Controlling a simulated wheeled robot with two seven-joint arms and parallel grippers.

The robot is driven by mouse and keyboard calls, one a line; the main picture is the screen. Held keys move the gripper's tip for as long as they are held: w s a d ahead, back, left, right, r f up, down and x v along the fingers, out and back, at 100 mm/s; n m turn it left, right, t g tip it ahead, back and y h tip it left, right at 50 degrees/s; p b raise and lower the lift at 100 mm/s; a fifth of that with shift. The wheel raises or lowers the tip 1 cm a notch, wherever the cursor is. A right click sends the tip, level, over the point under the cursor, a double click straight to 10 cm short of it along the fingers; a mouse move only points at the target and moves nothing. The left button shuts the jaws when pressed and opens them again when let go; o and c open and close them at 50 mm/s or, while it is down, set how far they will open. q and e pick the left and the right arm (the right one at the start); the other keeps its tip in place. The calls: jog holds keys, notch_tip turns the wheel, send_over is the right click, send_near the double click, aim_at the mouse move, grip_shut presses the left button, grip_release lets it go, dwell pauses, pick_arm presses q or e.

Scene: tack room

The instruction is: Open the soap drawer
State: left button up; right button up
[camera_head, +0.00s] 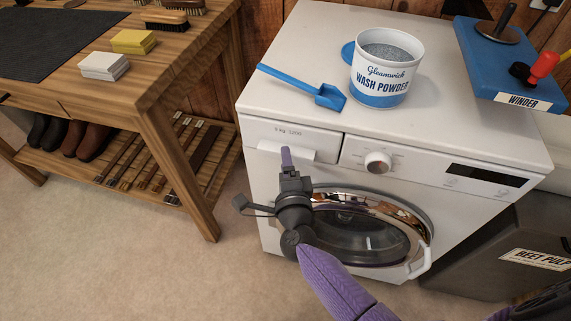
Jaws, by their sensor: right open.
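The soap drawer (310,139) is the white panel at the upper left of the washing machine's front, marked "8 kg 1200". Its front looks flush with the machine, with a white handle lip (305,155) along its lower edge. My right gripper (286,160) is open in front of the drawer, its purple fingertip overlapping the handle lip in the picture. I cannot tell whether it touches the lip. The gripper covers part of the lip and of the door below. My left gripper is not in view.
The washing machine (465,139) has a knob (377,163) and a shut round door (360,235). On top are a wash powder tub (385,85), a blue scoop (328,97) and a blue winder (490,62). A wooden table (165,95) stands left; a beet pulp bin (480,265) stands right.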

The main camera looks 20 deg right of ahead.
jog(key=shift+w, duration=0.1)
grip_shut()
jog(key=shift+f, duration=0.15)
dwell(0.7)
jog(key=shift+f, duration=0.1)
dwell(0.5)
